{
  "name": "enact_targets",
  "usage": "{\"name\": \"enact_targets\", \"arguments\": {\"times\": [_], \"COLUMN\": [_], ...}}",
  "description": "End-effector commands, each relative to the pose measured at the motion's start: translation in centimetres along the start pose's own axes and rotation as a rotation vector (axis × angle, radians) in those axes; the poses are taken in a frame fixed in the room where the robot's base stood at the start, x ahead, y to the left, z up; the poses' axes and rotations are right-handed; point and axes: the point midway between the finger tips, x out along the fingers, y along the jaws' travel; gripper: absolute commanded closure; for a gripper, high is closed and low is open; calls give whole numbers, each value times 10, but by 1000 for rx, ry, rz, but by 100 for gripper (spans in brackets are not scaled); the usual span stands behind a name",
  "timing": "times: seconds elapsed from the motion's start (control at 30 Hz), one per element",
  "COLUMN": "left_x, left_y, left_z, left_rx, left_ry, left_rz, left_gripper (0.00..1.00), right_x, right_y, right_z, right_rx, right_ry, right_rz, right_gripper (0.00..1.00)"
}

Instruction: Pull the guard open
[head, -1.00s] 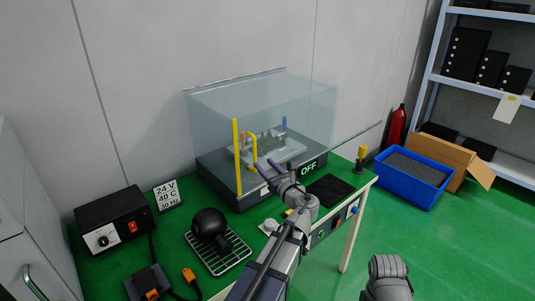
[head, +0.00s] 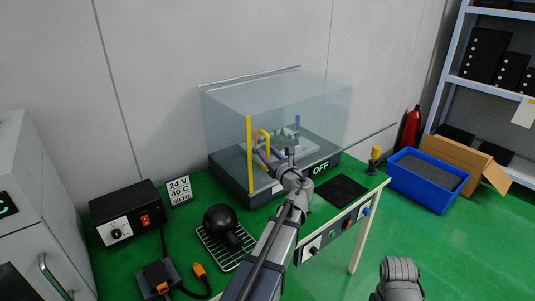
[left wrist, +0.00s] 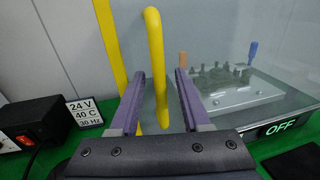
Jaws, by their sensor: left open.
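The guard (head: 225,110) is a clear box with a yellow edge strip (head: 249,165) and a yellow bar handle (head: 263,134) on its front. It looks closed over a grey fixture plate (left wrist: 240,98). My left gripper (head: 266,158) is at the handle. In the left wrist view its two purple fingers (left wrist: 160,85) are apart, with the handle (left wrist: 156,50) between them and clear space on both sides. The strip (left wrist: 108,35) is left of the fingers.
A black power box (head: 127,214), a label card (head: 179,191) and a round black object (head: 220,220) on a wire rack stand left on the green bench. A black mat (head: 341,188) and a yellow-topped post (head: 375,158) are right. An OFF display (head: 321,168) is below the guard.

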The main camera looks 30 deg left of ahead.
Motion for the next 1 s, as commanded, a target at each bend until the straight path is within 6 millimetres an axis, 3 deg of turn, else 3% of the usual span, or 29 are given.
{"name": "enact_targets", "arguments": {"times": [0.07, 0.47, 1.0], "left_x": [0, 0, 0], "left_y": [0, 0, 0], "left_z": [0, 0, 0], "left_rx": [0, 0, 0], "left_ry": [0, 0, 0], "left_rz": [0, 0, 0], "left_gripper": [54, 99, 100], "right_x": [0, 0, 0], "right_y": [0, 0, 0], "right_z": [0, 0, 0], "right_rx": [0, 0, 0], "right_ry": [0, 0, 0], "right_rz": [0, 0, 0], "right_gripper": [100, 100, 100]}}
